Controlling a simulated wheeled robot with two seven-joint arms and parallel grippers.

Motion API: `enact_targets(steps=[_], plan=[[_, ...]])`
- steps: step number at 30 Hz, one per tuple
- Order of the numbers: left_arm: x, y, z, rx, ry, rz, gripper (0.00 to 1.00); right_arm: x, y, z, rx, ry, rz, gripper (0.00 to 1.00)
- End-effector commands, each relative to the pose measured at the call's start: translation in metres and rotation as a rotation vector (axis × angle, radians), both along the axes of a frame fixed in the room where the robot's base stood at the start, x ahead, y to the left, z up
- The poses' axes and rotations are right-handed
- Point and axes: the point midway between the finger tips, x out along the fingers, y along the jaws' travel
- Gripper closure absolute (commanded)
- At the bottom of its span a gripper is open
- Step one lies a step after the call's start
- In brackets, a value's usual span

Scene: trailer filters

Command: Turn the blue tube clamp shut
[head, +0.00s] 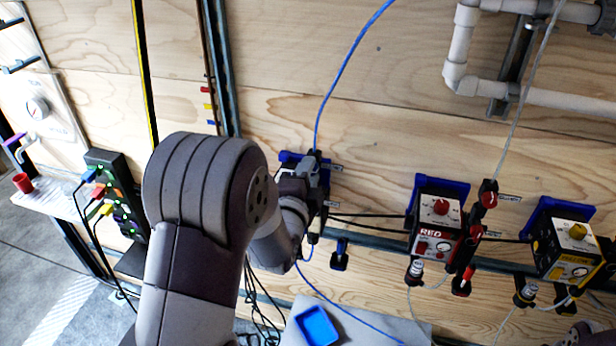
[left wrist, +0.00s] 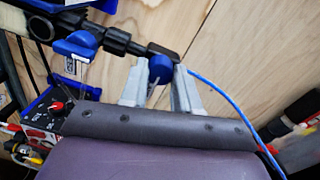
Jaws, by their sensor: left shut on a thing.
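The blue tube clamp (left wrist: 160,68) shows in the left wrist view as a round blue knob on a black fitting. My left gripper (left wrist: 160,85) is shut on it, one pale finger on each side. In the head view my left gripper (head: 312,168) is at the wall in front of a blue bracket, and my arm hides most of the unit there; the clamp cannot be made out. The blue tube (head: 345,75) comes down the wall to this spot and also runs off to the right in the left wrist view (left wrist: 222,95). My right gripper is not in view.
A red unit (head: 437,228) and a yellow unit (head: 570,250) hang to the right, with clamps and tubes beside them. A blue tray (head: 317,326) is below. Grey pipes (head: 460,50) are at upper right.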

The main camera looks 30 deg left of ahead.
Motion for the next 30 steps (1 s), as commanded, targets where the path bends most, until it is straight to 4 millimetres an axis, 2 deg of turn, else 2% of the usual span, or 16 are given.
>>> enact_targets(steps=[14,15,17,26,30], plan=[[0.000,0.000,0.001,0.013,0.002,0.000,1.00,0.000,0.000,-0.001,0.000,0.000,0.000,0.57],[0.000,0.000,0.001,0.013,0.002,0.000,0.59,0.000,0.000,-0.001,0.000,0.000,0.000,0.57],[0.000,0.000,0.001,0.013,0.002,0.000,0.44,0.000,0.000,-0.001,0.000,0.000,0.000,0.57],[-0.001,0.000,0.000,0.012,0.002,0.000,0.44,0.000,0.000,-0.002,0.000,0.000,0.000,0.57],[-0.014,-0.003,-0.001,0.012,0.001,0.000,0.44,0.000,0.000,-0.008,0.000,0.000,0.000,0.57]])
